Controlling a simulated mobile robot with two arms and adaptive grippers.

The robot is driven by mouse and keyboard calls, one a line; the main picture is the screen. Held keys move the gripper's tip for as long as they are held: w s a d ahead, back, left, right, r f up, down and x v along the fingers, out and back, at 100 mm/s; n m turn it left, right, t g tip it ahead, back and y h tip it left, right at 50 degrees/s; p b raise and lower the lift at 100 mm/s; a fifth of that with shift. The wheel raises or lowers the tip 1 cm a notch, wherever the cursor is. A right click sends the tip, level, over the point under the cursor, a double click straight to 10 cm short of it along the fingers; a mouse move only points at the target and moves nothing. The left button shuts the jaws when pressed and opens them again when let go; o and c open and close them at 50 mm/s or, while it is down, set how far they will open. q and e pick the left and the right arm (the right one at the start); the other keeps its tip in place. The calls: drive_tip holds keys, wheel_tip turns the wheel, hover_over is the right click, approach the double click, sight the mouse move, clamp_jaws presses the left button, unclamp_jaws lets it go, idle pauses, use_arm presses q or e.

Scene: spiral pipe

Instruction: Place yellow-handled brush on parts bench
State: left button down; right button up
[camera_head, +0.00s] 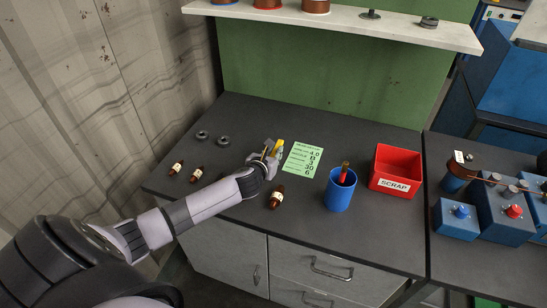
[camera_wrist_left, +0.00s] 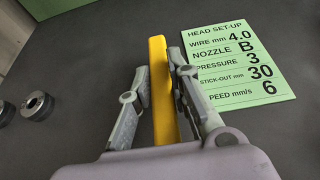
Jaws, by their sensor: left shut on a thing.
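The yellow-handled brush (camera_head: 277,147) is at my left gripper (camera_head: 268,155) in the head view, over the dark parts bench (camera_head: 300,110). In the left wrist view its yellow handle (camera_wrist_left: 160,90) runs between the two fingers of my left gripper (camera_wrist_left: 163,88). The gripper is shut on it. The bristles do not show clearly in either view. I cannot tell whether the brush touches the bench top. My right gripper is not in view.
A green set-up card (camera_head: 303,159) lies right of the gripper. A blue cup (camera_head: 340,192) and a red SCRAP bin (camera_head: 396,170) stand farther right. Small brown bottles (camera_head: 277,197) and dark rings (camera_head: 223,141) lie around the arm. The bench's back middle is clear.

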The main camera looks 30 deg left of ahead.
use_arm(q)
drive_tip(key=shift+f, duration=0.7)
drive_tip(key=c, duration=1.9)
unclamp_jaws()
drive_tip(key=shift+f, duration=0.15)
drive_tip(key=shift+c, duration=0.2)
drive_tip(key=o, duration=0.5)
drive_tip(key=shift+c, duration=0.2)
